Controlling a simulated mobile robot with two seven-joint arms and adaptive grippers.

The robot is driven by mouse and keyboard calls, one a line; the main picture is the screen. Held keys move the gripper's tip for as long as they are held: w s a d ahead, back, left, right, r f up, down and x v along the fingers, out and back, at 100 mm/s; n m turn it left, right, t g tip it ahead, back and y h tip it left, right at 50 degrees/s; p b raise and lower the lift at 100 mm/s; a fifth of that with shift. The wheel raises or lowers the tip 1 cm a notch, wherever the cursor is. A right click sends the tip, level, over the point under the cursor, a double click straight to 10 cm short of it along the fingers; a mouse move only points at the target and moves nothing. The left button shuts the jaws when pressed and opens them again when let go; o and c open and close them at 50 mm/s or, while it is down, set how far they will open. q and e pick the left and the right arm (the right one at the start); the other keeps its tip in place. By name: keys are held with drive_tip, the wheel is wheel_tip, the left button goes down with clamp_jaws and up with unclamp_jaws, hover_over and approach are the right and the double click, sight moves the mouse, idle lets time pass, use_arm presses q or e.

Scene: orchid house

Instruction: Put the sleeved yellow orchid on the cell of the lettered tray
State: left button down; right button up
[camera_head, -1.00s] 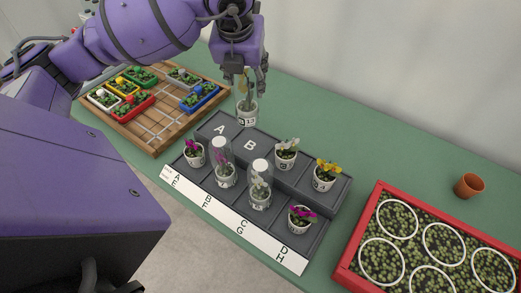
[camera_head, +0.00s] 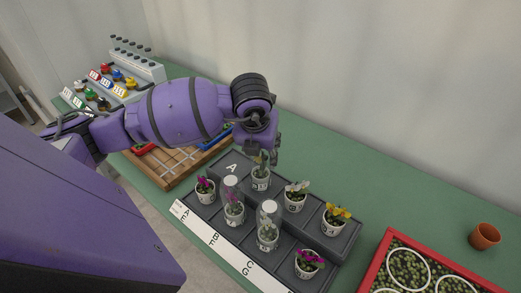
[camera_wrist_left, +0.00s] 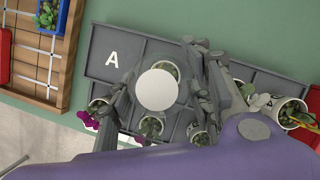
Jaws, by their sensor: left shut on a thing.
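Whether the pot touches the tray floor I cannot tell. My right gripper is out of view.
The back row also holds a white orchid (camera_head: 296,196) and an unsleeved yellow orchid (camera_head: 337,217). The front row holds a sleeved purple orchid (camera_head: 233,208), a sleeved white one (camera_head: 267,233) and two unsleeved purple ones. A red-rimmed bed (camera_head: 388,240) and a terracotta pot (camera_head: 485,236) are at right.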

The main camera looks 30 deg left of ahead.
use_arm(q)
drive_tip(key=shift+f, duration=0.2)
drive_tip(key=c, duration=0.9)
unclamp_jaws()
drive_tip(key=shift+r, duration=0.15)
